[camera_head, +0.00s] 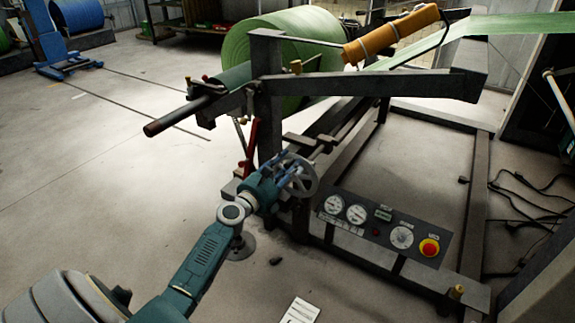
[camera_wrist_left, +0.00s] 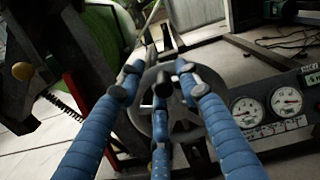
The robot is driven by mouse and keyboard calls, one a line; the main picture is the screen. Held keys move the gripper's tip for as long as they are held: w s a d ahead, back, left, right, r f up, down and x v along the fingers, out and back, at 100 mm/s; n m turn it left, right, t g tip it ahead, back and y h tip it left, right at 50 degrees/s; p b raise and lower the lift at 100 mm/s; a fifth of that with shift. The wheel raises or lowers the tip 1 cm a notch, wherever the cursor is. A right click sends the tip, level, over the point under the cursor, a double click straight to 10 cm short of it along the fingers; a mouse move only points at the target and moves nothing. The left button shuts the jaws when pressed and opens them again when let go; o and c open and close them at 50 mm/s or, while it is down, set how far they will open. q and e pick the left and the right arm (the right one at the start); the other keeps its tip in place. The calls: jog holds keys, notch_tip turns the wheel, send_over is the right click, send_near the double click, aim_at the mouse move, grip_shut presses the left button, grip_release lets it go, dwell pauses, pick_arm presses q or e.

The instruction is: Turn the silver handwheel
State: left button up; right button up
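The silver handwheel (camera_head: 315,180) is on the side of the dark machine frame, left of the control panel. My left gripper (camera_head: 291,173) is at the wheel, its blue fingers across the wheel's face and left side in the head view. In the left wrist view, the handwheel (camera_wrist_left: 177,104) lies behind and between the fingers of the left gripper (camera_wrist_left: 162,77). The fingers are spread apart, and they hide parts of the rim and hub. I cannot tell whether a fingertip touches the wheel. My right gripper is in neither view.
The control panel (camera_head: 382,224) with gauges and a red stop button (camera_head: 429,247) is close to the wheel's right. A red lever (camera_head: 250,146) stands to its left. A green roll (camera_head: 285,55) is behind. Cables (camera_head: 525,200) lie at right; open floor is left.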

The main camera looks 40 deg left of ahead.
pick_arm(q)
jog(key=shift+d+f, duration=0.1)
jog(key=shift+s+f, duration=0.1)
jog(key=shift+s, duration=0.15)
jog(key=s, duration=1.1)
jog(key=shift+s+d, duration=0.25)
jog(key=shift+d, duration=0.05)
